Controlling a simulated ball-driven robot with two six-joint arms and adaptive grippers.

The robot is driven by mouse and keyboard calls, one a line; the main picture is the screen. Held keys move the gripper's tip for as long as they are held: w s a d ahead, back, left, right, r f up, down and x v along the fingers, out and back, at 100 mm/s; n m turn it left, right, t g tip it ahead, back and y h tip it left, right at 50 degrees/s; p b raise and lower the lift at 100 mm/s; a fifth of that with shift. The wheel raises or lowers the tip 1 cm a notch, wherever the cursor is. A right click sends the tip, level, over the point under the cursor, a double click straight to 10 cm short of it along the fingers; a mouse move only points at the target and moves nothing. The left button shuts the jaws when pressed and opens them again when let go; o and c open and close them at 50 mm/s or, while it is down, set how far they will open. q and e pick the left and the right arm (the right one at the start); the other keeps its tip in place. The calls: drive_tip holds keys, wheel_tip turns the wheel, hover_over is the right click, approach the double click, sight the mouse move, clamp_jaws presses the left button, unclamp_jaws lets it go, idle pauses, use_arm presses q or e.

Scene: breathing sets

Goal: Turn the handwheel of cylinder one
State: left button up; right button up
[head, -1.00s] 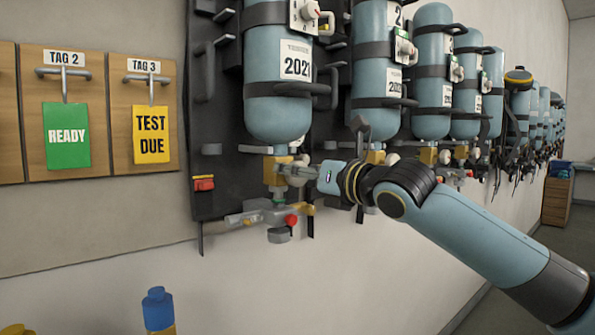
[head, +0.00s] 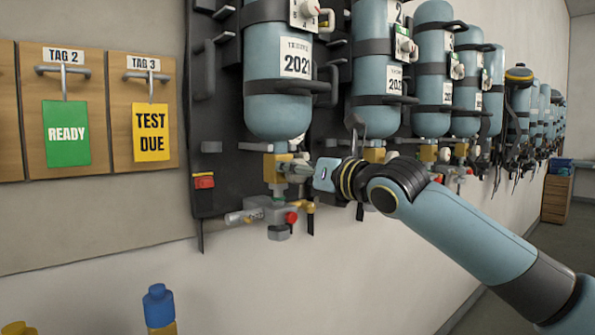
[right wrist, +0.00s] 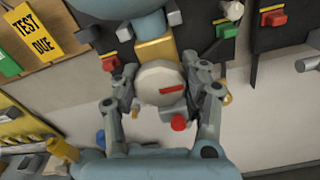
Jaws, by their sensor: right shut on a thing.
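The nearest blue cylinder (head: 278,105) stands strapped upright to the dark rack, with a label reading 2021. A brass valve (head: 272,167) sits under it, also seen in the right wrist view (right wrist: 157,49). The handwheel (right wrist: 160,80) is a pale round disc with a red bar, facing the wrist camera. My right gripper (right wrist: 163,90) has a finger on each side of the handwheel and is shut on it. In the head view the right gripper (head: 297,171) reaches the valve from the right and largely hides the handwheel. My left gripper is out of view.
More blue cylinders (head: 376,70) line the rack to the right. A regulator block with a red knob (head: 291,217) hangs just below the valve. Tag boards (head: 66,140) are on the wall at left. A blue-capped bottle (head: 158,305) stands at lower left.

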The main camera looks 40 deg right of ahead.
drive_tip(key=m+p, duration=0.1)
drive_tip(key=m, duration=0.3)
drive_tip(key=shift+m, duration=0.4)
drive_tip(key=m+p, duration=0.1)
drive_tip(key=m, duration=0.3)
drive_tip(key=shift+p, duration=0.4)
drive_tip(key=m+p, duration=0.1)
drive_tip(key=m, duration=0.4)
drive_tip(key=shift+p, duration=0.3)
drive_tip(key=shift+d+f+m+p, duration=0.15)
drive_tip(key=shift+m+p, duration=0.6)
drive_tip(key=shift+m, duration=1.35)
drive_tip(key=o, duration=1.2)
drive_tip(key=shift+c, duration=0.2)
